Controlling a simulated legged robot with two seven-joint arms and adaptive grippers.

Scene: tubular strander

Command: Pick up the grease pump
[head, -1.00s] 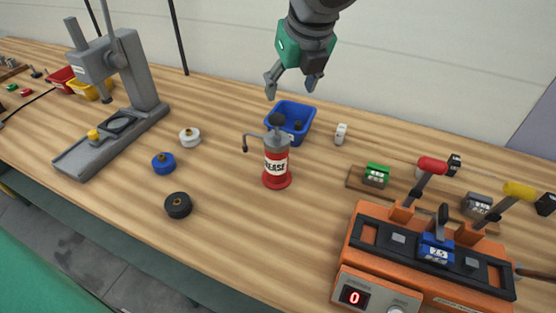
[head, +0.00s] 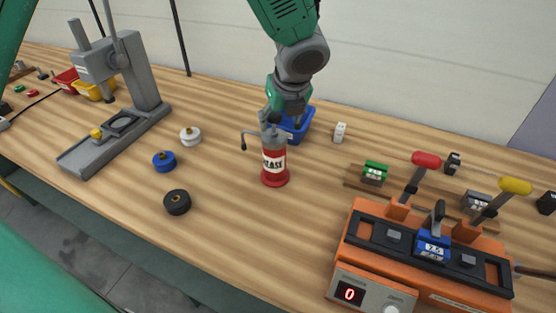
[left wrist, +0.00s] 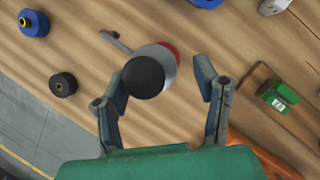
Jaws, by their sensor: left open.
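The grease pump (head: 274,163) stands upright on the wooden bench, with a red body, a white label, a grey top and a thin spout pointing left. My left gripper (head: 284,120) is above and partly behind its top in the head view. In the left wrist view the open fingers of the gripper (left wrist: 160,97) are spread on either side, with the pump's black knob (left wrist: 143,77) between them, closer to the left finger. I cannot tell if a finger touches it. My right gripper is not in view.
A blue bin (head: 300,125) stands close behind the pump. An orange fixture (head: 345,262) with red and yellow levers is at the right. Blue, white and black round pieces (head: 177,202) lie left of the pump, near a grey press (head: 150,85). Bench between is clear.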

